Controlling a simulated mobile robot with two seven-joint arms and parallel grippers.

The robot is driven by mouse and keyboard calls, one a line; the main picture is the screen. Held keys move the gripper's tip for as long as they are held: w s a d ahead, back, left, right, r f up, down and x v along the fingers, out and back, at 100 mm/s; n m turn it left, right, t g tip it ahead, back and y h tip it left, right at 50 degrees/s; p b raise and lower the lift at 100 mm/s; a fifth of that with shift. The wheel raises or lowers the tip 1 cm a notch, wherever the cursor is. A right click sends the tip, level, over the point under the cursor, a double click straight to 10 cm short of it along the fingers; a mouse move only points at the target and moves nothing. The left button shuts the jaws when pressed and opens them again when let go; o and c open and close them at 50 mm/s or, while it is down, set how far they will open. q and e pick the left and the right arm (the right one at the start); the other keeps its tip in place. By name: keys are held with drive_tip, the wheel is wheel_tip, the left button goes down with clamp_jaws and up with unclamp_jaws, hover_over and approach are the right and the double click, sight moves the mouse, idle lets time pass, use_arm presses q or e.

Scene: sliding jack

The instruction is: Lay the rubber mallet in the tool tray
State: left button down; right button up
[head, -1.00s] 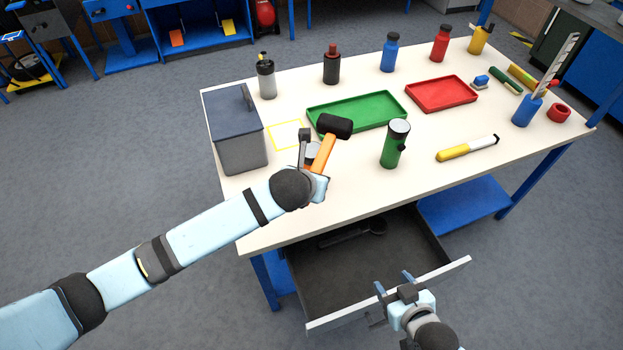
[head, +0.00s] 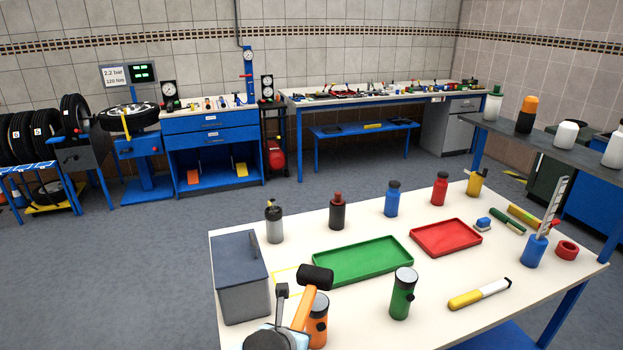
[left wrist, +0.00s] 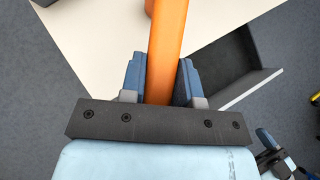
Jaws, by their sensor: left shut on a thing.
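The rubber mallet has a black head (head: 316,277) and an orange handle (head: 302,308). My left gripper (head: 294,324) is shut on the handle, with the head up near the table's front left. In the left wrist view, the orange handle (left wrist: 166,50) runs between both fingers (left wrist: 160,80). A green tray (head: 362,260) and a red tray (head: 446,237) lie on the table, both empty; which is the tool tray I cannot tell. My right gripper (left wrist: 272,145) shows only at the left wrist view's lower right corner, its fingers apart and empty.
A grey lidded bin (head: 242,285) stands left of a yellow outlined square (head: 284,274). An orange canister (head: 318,325) is close behind the handle. A green canister (head: 402,293) stands before the trays. Several bottles line the back.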

use_arm(q)
drive_tip(key=s+a+r+n+y, duration=0.1)
drive_tip(key=s+a+r, duration=0.2)
drive_tip(key=a, duration=0.7)
drive_tip(key=s+a+r+n+y, duration=0.1)
drive_tip(key=a+r, duration=0.4)
drive_tip(key=a, duration=0.5)
drive_tip(key=s+n, duration=0.1)
drive_tip(key=s, duration=0.1)
drive_tip(key=shift+s+a+r+t+y, duration=0.15)
drive_tip(key=shift+s+a+t+y, duration=0.15)
drive_tip(key=shift+s+y, duration=0.1)
